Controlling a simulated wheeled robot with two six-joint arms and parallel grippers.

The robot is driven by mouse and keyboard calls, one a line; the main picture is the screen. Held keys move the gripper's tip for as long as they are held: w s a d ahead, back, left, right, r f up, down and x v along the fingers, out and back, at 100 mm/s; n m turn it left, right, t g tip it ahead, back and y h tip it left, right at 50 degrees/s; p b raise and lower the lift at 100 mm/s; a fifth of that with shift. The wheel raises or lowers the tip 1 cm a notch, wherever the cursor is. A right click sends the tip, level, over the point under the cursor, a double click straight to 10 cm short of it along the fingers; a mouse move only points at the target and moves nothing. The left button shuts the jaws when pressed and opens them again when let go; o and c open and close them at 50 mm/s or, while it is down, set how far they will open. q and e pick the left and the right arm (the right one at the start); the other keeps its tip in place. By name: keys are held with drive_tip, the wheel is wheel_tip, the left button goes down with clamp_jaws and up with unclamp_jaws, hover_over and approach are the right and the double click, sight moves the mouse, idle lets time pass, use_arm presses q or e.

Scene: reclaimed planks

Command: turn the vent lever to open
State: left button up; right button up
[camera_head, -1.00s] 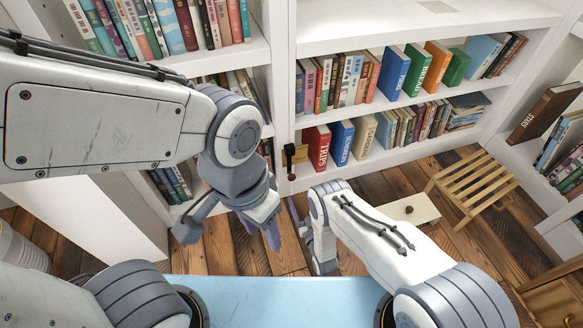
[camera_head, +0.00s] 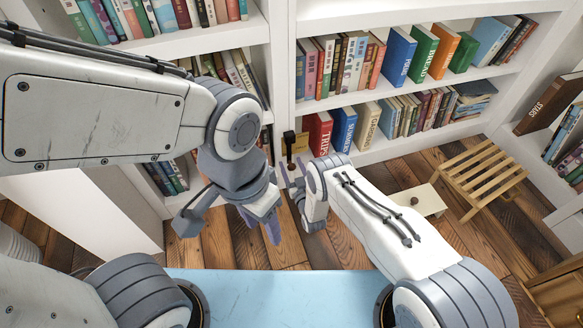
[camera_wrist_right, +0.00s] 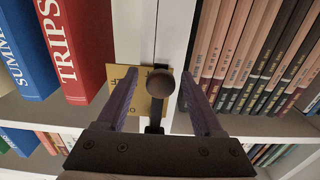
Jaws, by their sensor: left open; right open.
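The vent lever (camera_head: 289,142) is a black handle with a round knob. It is mounted beside a small gold plate (camera_head: 302,142) on the white upright between bookcases. In the head view my right gripper (camera_head: 289,172) is just below the lever. My left gripper (camera_head: 262,222) is open and empty, lower and left of it, pointing down.
Shelves of books flank the upright, with a red TRIPS book (camera_head: 318,134) close right of the lever. A wooden slatted stool (camera_head: 480,175) and a low cream box (camera_head: 418,200) stand on the plank floor. A light-blue surface (camera_head: 275,290) lies in front.

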clamp_jaws()
idle(1.4)
